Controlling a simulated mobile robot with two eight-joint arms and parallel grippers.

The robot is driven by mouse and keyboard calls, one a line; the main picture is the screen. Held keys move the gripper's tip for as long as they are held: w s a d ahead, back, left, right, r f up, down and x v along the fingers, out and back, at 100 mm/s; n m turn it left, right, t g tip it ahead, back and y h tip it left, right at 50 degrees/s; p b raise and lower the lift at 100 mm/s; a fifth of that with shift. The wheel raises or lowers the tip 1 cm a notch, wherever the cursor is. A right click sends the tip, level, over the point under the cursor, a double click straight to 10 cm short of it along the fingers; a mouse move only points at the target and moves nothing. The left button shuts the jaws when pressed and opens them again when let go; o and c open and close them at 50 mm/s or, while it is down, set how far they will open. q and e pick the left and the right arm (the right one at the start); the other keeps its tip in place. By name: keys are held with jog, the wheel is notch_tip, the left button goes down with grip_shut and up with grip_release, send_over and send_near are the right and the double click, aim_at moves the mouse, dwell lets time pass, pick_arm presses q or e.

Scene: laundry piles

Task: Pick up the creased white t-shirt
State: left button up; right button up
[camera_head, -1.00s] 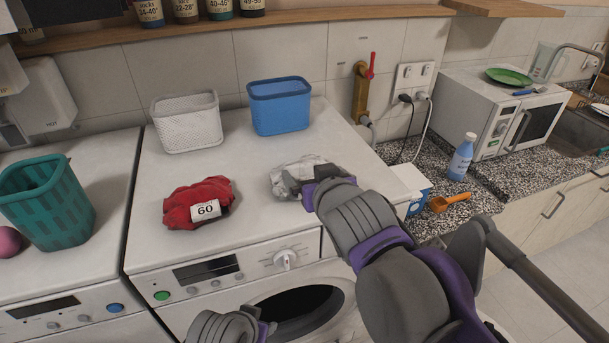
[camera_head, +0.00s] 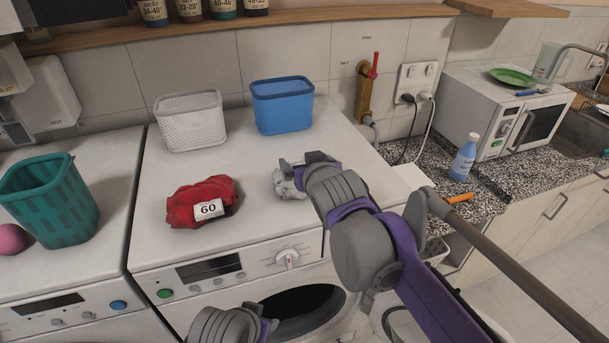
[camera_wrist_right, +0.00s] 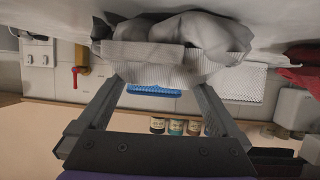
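The creased white t-shirt (camera_head: 288,187) is a small crumpled heap on the white washing machine's top, right of the red bundle. My right gripper (camera_head: 303,162) is over it, fingers apart, and covers its right part. In the right wrist view the t-shirt (camera_wrist_right: 175,45) fills the space ahead of the fingers and hides their ends. I cannot tell whether they are pressed on the cloth. It is at or very near the machine top. My left gripper (camera_head: 265,328) shows partly at the bottom edge, low before the machine; its fingers cannot be made out clearly.
A red bundle (camera_head: 202,203) tagged 60 lies left of the t-shirt. A white basket (camera_head: 190,122) and a blue basket (camera_head: 282,106) stand behind. A teal basket (camera_head: 48,200) is at far left. A blue bottle (camera_head: 464,158) stands on the right counter.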

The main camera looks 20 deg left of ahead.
jog(key=c, duration=1.4)
